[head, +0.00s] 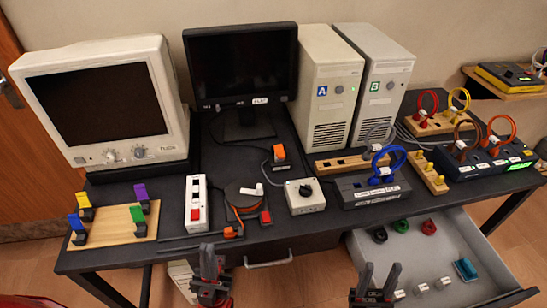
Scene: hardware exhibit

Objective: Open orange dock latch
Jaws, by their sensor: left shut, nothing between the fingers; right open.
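Orange parts show in several places, and I cannot tell which is the dock latch. An orange block (279,152) stands on a small dark piece in front of the black monitor. A small orange piece (229,232) lies at the table's front edge, below a dark round unit (243,195) with an orange cord. Two dark dock-like boxes (467,168) at the right carry orange and brown cable loops (502,129). My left gripper (210,262) is shut and empty, in front of the table edge. My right gripper (376,278) is open and empty, in front of the drawer.
The desk holds a CRT monitor (97,100), a black monitor (243,70), two towers (327,95), a white power strip (196,205), a grey knob box (305,196) and a wooden board with coloured clips (115,228). An open drawer (450,240) juts out at front right.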

